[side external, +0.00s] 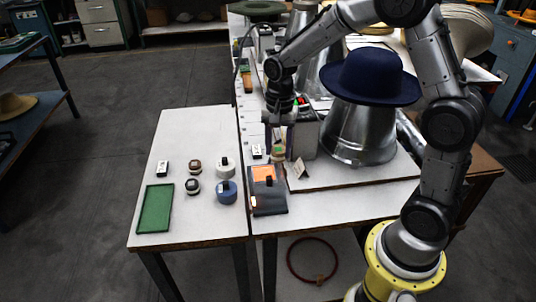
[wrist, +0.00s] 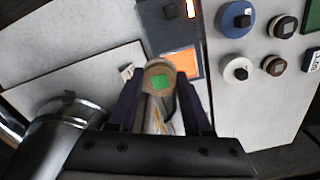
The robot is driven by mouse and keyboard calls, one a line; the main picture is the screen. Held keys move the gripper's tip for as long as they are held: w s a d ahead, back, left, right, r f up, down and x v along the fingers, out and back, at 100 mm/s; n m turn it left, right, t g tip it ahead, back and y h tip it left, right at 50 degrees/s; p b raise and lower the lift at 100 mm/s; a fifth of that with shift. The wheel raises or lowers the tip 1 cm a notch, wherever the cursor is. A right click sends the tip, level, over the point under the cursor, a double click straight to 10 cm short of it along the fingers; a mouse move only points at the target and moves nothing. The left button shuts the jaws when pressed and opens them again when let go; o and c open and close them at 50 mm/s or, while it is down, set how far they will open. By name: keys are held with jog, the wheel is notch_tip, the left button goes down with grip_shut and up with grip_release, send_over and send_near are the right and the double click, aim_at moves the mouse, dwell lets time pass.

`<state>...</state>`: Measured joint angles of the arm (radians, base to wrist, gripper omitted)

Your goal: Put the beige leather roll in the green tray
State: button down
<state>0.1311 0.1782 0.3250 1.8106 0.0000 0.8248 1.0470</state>
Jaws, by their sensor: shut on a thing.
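The beige leather roll (side external: 279,153) is between the fingers of my gripper (side external: 279,141), over the back of the control box in the side view. In the wrist view the roll (wrist: 159,76) shows its round end with a green square, and my gripper (wrist: 160,105) is shut on it, with a dark finger on each side. The roll points away from the wrist camera. The green tray (side external: 156,208) lies flat and empty on the left table, to the left of and nearer than my gripper. Only a corner of the tray (wrist: 312,18) shows in the wrist view.
A control box (side external: 268,205) with an orange screen stands below my gripper.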

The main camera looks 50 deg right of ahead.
jog(key=s+a+r, duration=0.1)
jog(key=s+r, duration=0.3)
jog(key=s, duration=0.5)
jog(key=w+a+r+m, duration=0.2)
jog(key=w, duration=0.4)
jog(key=n, duration=0.2)
send_over(155, 215)
notch_tip(155, 215, down, 13)
jog(key=shift+f, duration=1.75)
jog(key=shift+f, duration=0.2)
